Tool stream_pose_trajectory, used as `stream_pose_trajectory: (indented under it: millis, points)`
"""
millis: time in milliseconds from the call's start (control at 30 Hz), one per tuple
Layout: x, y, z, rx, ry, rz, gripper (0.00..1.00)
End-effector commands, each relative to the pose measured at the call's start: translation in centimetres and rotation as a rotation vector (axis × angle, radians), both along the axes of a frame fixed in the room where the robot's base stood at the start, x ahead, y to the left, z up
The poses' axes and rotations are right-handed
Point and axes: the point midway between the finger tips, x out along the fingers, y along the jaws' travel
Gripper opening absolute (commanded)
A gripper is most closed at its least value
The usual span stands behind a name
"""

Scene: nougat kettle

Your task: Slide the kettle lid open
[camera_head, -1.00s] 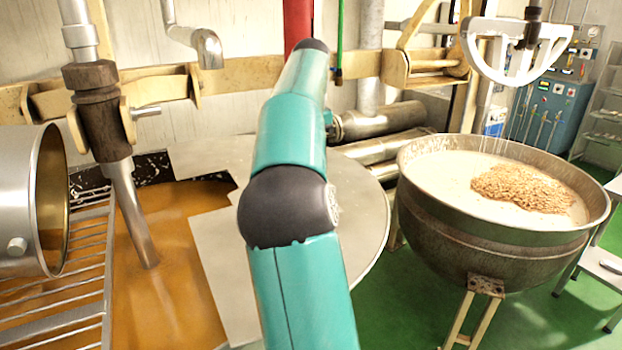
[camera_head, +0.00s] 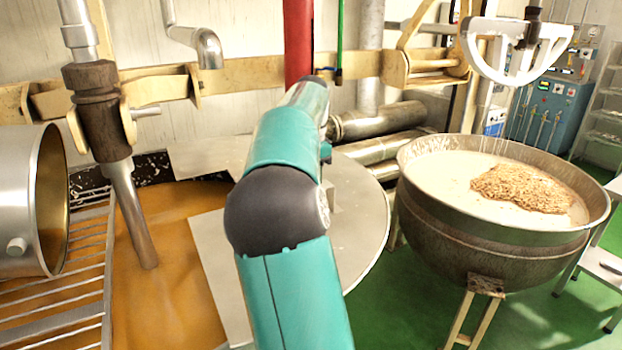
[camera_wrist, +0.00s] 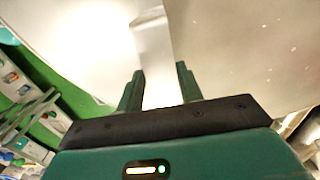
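The kettle lid (camera_head: 362,225) is a flat grey metal plate over the amber-filled kettle. Its left part (camera_head: 212,265) shows beside my arm, and amber liquid lies uncovered to the left. In the wrist view the pale lid surface (camera_wrist: 235,45) fills the top. A pale metal handle (camera_wrist: 155,45) stands up from it. My gripper (camera_wrist: 160,72) has its two green fingers on either side of this handle, very close to it. Whether they press on it cannot be made out. In the head view my arm hides the gripper.
A steel pipe (camera_head: 135,215) dips into the amber liquid. A metal drum (camera_head: 25,200) and a wire rack (camera_head: 60,290) are at the left. A round pan (camera_head: 450,235) with pale mix stands at the right. Green floor (camera_head: 400,315) lies between.

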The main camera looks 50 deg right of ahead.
Motion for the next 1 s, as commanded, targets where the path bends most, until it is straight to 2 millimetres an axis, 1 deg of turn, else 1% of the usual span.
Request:
stream_pose_trajectory:
  millis: [33, 67, 167, 233, 400, 533, 633, 867, 900, 1000]
  points:
    - [0.0, 0.0, 0.0, 0.0, 0.0, 0.0, 0.05]
    - [0.0, 0.0, 0.0, 0.0, 0.0, 0.0, 0.0]
    - [0.0, -0.1, 0.0, 0.0, 0.0, -0.001, 0.0]
    - [-0.2, -0.6, 0.0, -0.002, 0.0, -0.003, 0.0]
    - [-0.9, -2.9, 0.1, -0.004, -0.001, -0.006, 0.0]
    - [-1.3, -4.2, 0.1, -0.003, -0.001, -0.003, 0.0]
    - [-1.4, -4.6, 0.1, -0.003, -0.001, -0.002, 0.0]
    - [-1.4, -4.5, 0.1, -0.002, -0.002, 0.0, 0.0]
    - [-1.4, -4.5, 0.1, -0.002, -0.002, 0.0, 0.4]
    - [-1.4, -4.5, 0.1, -0.002, -0.002, 0.0, 0.58]
